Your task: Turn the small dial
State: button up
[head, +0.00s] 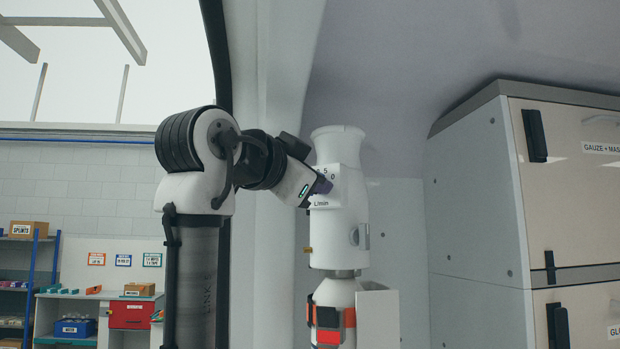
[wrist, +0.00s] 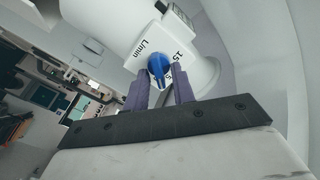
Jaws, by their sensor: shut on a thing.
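The small dial (wrist: 159,66) is a blue knob with a pale pointer mark, on the flat face of a white regulator body (wrist: 110,28). Printed numbers and "L/min" surround it. In the wrist view, the purple fingers of my gripper (wrist: 160,76) stand on either side of the dial and are shut on it. In the head view, the regulator (head: 340,235) stands upright, and my gripper (head: 321,185) meets its face from the left. The fingers hide the dial there.
Below the regulator, a white cylinder (head: 335,294) is held by a strap with an orange-red buckle (head: 328,336). A white box-like holder (head: 378,315) is beside it. Tall cabinets (head: 478,215) stand at right. Shelves with boxes (head: 130,314) are far left.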

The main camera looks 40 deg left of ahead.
jog(key=shift+d+f+m, duration=0.1)
jog(key=shift+f+m, duration=0.05)
jog(key=shift+m, duration=2.05)
jog(key=o, duration=0.6)
jog(key=s+d+b, duration=0.2)
jog(key=s+b, duration=0.2)
jog(key=s, duration=0.9)
jog(key=shift+s+d, duration=0.15)
jog(key=shift+s, duration=0.2)
